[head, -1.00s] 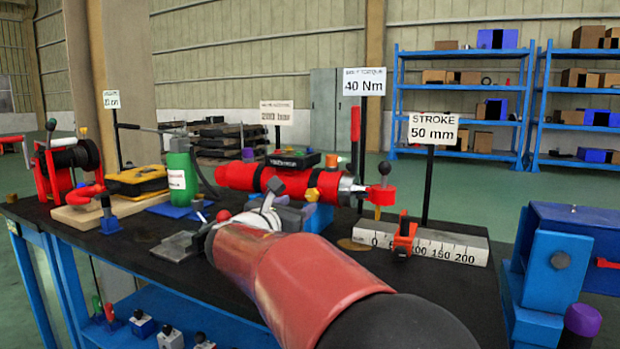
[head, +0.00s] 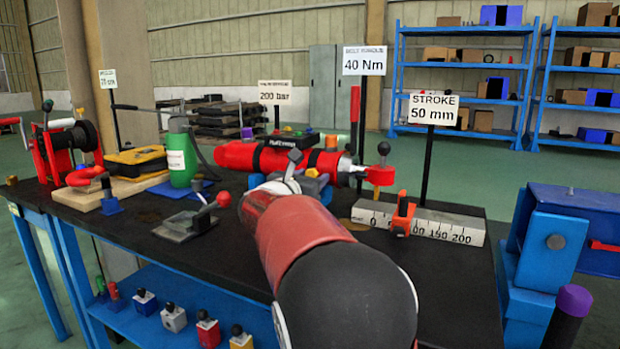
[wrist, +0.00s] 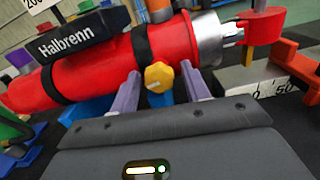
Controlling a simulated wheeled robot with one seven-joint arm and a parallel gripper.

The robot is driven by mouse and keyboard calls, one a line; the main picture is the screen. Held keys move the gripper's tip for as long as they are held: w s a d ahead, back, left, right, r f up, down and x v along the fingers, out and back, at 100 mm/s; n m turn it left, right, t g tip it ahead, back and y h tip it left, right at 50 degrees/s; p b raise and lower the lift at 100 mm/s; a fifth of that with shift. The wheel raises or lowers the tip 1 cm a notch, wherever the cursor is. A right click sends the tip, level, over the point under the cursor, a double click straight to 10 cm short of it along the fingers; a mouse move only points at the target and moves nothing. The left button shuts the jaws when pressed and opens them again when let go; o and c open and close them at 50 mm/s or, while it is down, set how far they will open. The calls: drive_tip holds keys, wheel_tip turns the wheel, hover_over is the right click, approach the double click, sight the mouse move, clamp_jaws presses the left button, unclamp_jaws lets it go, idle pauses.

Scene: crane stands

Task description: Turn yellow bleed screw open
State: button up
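The yellow bleed screw (wrist: 158,76) is a lobed knob on the near side of the red cylinder (wrist: 90,72), which carries a black block marked Halbrenn. In the wrist view my gripper (wrist: 159,80) is open, with one purple-grey finger on each side of the screw and a gap visible on both sides. I cannot tell how far the fingertips reach past the knob. In the head view the cylinder (head: 235,156) lies across the bench, and a small yellow part, seemingly the screw (head: 312,173), shows just beyond my arm. My fingers are mostly hidden there.
A stroke ruler block (head: 455,226) with an orange slider (head: 402,214) stands right of the cylinder. A plate with a red-knobbed lever (head: 196,219) lies to the left of my arm. Black bench top is free at the front left.

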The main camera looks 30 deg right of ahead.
drive_tip(key=c, duration=0.8)
drive_tip(key=shift+r+n+p, duration=0.15)
drive_tip(key=shift+n+p, duration=0.35)
drive_tip(key=shift+p, duration=0.1)
drive_tip(key=shift+n, duration=0.3)
drive_tip(key=o, duration=1)
drive_tip(key=shift+c, duration=0.2)
drive_tip(key=b+v, duration=0.1)
drive_tip(key=v, duration=0.7)
